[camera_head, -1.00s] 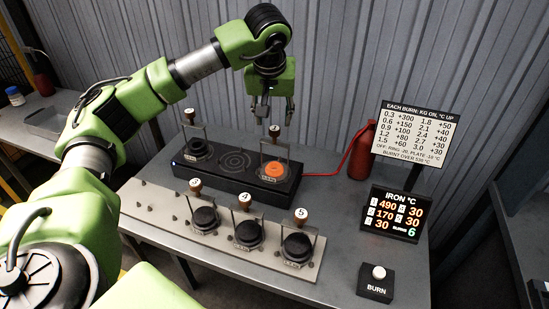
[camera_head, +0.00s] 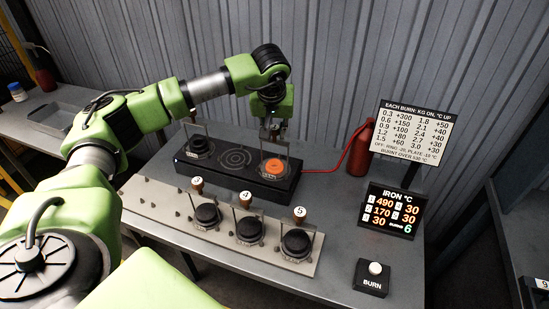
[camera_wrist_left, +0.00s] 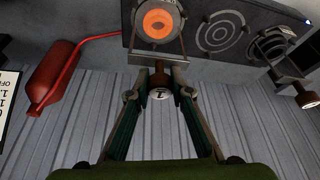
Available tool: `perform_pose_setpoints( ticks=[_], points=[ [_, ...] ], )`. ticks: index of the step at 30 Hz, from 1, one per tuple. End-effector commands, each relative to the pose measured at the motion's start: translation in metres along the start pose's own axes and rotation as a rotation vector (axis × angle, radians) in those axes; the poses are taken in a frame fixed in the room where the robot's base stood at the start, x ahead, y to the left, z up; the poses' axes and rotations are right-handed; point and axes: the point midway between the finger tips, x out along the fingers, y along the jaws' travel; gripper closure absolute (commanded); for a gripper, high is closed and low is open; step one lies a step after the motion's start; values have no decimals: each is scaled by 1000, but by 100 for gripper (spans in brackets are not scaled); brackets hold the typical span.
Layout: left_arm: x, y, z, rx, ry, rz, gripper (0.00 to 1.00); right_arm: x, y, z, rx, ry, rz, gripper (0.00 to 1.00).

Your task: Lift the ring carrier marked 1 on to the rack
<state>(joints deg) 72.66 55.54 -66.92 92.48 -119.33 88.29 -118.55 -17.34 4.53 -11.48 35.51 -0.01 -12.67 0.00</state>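The ring carrier marked 1 (camera_head: 274,167) stands at the right end of the black burner block (camera_head: 238,180), its iron glowing orange. In the left wrist view its glowing iron (camera_wrist_left: 158,22) is at the top, with its knob (camera_wrist_left: 159,94) below. My left gripper (camera_head: 270,132) is over this carrier, pointing down. In the wrist view its fingers (camera_wrist_left: 158,95) are apart on both sides of the knob, with slim gaps showing. In the head view the gripper hides the knob. The pale rack (camera_head: 160,207) lies in front of the block. My right gripper is not in view.
Carriers 3 (camera_head: 207,214), 4 (camera_head: 249,229) and 5 (camera_head: 296,242) stand on the rack; its left part is bare with small pegs. Another carrier (camera_head: 199,147) stands at the block's left. A red cylinder (camera_head: 360,150), iron display (camera_head: 393,212) and BURN button (camera_head: 374,276) are on the right.

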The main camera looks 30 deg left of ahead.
Motion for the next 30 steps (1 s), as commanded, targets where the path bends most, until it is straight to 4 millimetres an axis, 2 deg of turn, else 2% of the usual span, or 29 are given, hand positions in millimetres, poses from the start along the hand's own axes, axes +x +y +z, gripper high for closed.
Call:
perform_pose_setpoints(
  ticks=[17,26,30],
  points=[
    [-6,0,-3,-1,4,2,100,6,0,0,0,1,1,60],
    [-30,1,-13,-2,6,4,100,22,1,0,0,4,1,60],
    [-46,-6,-8,-1,5,2,100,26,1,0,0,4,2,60]
  ],
)
